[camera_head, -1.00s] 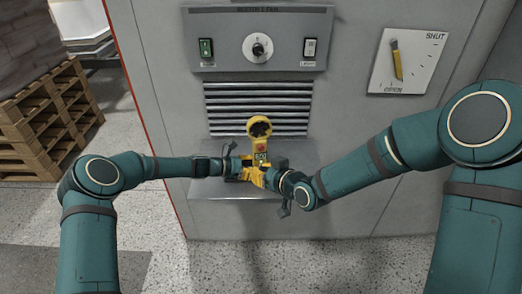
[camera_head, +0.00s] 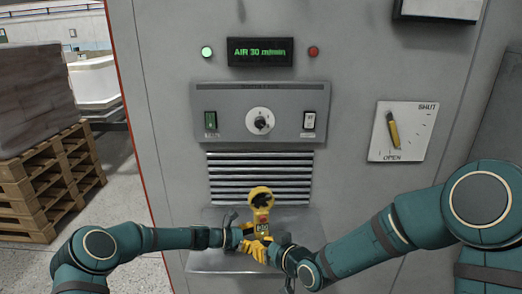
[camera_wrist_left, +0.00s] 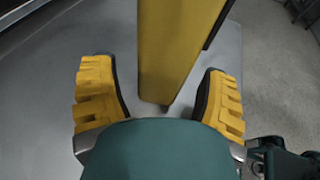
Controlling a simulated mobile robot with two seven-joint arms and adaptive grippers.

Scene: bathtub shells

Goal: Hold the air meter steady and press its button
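The yellow air meter (camera_head: 261,199) stands upright at the shelf below the louvred grille, with a round vane head, a red button (camera_head: 263,227) and a small green-lit screen (camera_head: 263,235). My left gripper (camera_head: 243,237) comes in from the left at the meter's lower body. In the left wrist view its yellow-padded fingers (camera_wrist_left: 162,100) are apart, with the meter's yellow body (camera_wrist_left: 178,45) between and beyond them; gaps show beside it. My right gripper (camera_head: 260,248) is low in front of the meter, from the right; its fingers overlap the meter's base and their opening is unclear.
The grey cabinet carries a lit display (camera_head: 260,51) reading AIR 30 m/min, a switch panel with a knob (camera_head: 260,121), and a SHUT/OPEN lever (camera_head: 392,130). The metal shelf (camera_head: 215,261) is under the meter. A loaded pallet (camera_head: 45,185) stands at the left.

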